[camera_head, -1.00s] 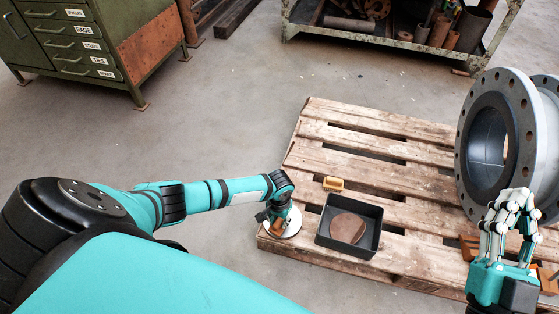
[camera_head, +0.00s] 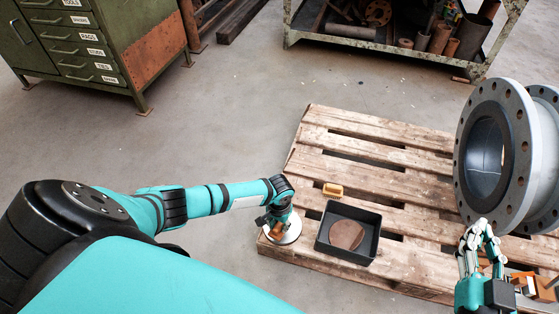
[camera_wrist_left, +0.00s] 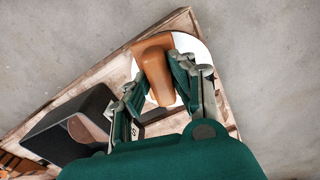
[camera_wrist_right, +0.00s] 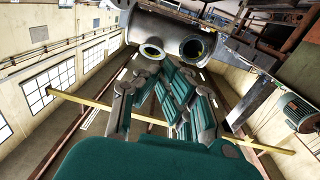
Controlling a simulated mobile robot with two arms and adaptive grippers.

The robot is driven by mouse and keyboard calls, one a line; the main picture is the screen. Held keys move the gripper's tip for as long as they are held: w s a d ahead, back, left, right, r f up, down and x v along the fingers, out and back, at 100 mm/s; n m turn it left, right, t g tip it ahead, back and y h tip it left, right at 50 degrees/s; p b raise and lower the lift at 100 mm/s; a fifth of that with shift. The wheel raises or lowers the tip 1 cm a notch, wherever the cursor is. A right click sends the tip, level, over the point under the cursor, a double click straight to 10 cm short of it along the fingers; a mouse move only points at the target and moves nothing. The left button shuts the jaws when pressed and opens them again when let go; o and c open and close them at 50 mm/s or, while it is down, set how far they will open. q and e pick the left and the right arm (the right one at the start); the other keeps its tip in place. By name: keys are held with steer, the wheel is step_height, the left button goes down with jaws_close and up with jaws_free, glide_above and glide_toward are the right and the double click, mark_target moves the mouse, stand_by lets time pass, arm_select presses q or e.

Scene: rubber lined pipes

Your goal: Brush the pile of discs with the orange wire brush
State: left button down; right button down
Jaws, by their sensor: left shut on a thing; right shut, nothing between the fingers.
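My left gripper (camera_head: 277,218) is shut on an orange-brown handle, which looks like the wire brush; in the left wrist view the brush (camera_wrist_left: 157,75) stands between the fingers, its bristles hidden. A pale round disc (camera_head: 291,233) lies under it at the pallet's left corner and also shows in the left wrist view (camera_wrist_left: 195,48). Whether it is a pile, and whether the brush touches it, I cannot tell. A brown disc (camera_head: 346,235) lies in a black tray (camera_head: 372,247) to the right. My right gripper (camera_head: 480,228) is shut and empty before the pipe flange.
The wooden pallet (camera_head: 385,185) carries a small yellow-orange block (camera_head: 333,190) behind the tray. A large flanged pipe (camera_head: 512,150) stands at the right. Orange items (camera_head: 540,288) lie beside my right gripper. A green cabinet (camera_head: 100,45) stands at the back left.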

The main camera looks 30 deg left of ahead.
arm_select(q)
steer(key=shift+r+p, duration=0.65)
steer(key=shift+p, duration=0.05)
steer(key=shift+r+p, duration=0.3)
steer(key=shift+p, duration=0.05)
steer(key=shift+r+p, duration=0.3)
steer(key=shift+p, duration=0.05)
arm_select(e)
steer(key=shift+s+d+f+g+h, duration=0.55)
steer(key=shift+s+d+f+g, duration=0.55)
steer(key=shift+f+g, duration=1.15)
steer(key=shift+s+d+f+g+h, duration=0.6)
steer(key=shift+s+f+g, duration=0.85)
steer(key=shift+f, duration=1.5)
arm_select(q)
steer(key=shift+r+p, duration=0.25)
steer(key=shift+p, duration=0.05)
steer(key=shift+r+p, duration=0.55)
steer(key=shift+p, duration=0.1)
steer(key=shift+r+p, duration=0.3)
arm_select(e)
steer(key=s+d+f+g, duration=0.2)
steer(key=s+g, duration=0.1)
steer(key=s, duration=0.2)
steer(key=s+d+f+g+h, duration=0.1)
steer(key=s+d+f+g, duration=0.1)
steer(key=s, duration=0.4)
steer(key=shift+f+m+g, duration=0.4)
steer(key=shift+f+g, duration=0.1)
steer(key=shift+g, duration=0.4)
